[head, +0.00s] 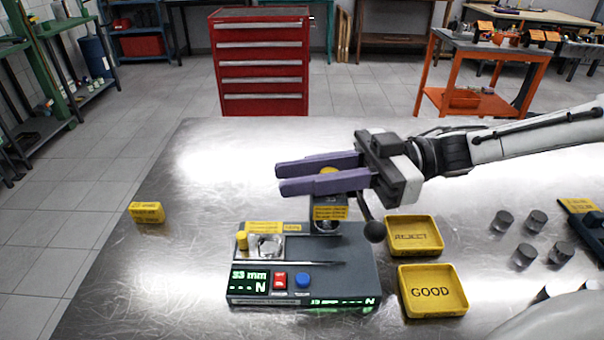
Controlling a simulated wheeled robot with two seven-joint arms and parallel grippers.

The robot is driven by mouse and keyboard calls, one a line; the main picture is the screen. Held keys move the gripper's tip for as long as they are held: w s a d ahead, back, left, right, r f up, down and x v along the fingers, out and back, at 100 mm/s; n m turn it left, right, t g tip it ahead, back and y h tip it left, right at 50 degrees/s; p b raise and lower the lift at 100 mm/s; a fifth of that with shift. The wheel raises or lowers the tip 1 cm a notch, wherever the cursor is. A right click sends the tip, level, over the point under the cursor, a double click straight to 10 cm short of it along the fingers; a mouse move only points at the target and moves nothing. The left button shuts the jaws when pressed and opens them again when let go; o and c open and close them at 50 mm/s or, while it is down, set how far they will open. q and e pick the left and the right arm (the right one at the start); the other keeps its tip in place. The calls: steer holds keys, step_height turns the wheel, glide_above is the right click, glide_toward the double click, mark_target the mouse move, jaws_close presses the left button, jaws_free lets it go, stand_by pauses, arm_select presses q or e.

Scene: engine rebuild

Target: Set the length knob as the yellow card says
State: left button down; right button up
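A dark grey tester (345,265) stands on the metal table. Its green display (249,281) reads 33 mm above dashes and N. A small yellow knob (241,240) sits at its left, beside a yellow label (265,227). A yellow card (147,212) stands on the table at left; its print is too small to read. My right gripper (281,179) is above the tester's post, purple fingers pointing left, with a gap between them. A yellow top (328,170) shows in that gap, apparently below the fingers. I cannot tell which knob sets length. My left gripper is out of view.
Yellow REJECT (414,250) and GOOD (433,309) trays lie right of the tester, empty. A black ball-ended lever (374,231) rises beside it. Red (280,280) and blue (303,280) buttons sit on it. Several grey cylinders (525,256) stand at right. The table's left is mostly clear.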

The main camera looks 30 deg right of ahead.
jaws_close()
arm_select(q)
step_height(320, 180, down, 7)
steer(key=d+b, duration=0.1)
steer(key=b, duration=1)
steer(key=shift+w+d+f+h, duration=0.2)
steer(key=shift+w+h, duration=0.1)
arm_select(e)
steer(key=n+g, duration=0.2)
steer(key=g, duration=0.1)
steer(key=s+n+g, duration=0.1)
steer(key=n+g, duration=0.1)
steer(key=g, duration=0.1)
steer(key=s+n+g, duration=0.1)
steer(key=g, duration=0.2)
steer(key=shift+n+y, duration=0.4)
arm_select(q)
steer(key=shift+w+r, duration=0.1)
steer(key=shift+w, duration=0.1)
arm_select(e)
steer(key=o, duration=0.8)
jaws_free()
steer(key=shift+o, duration=0.2)
steer(key=w+d, duration=0.2)
steer(key=d, duration=0.8)
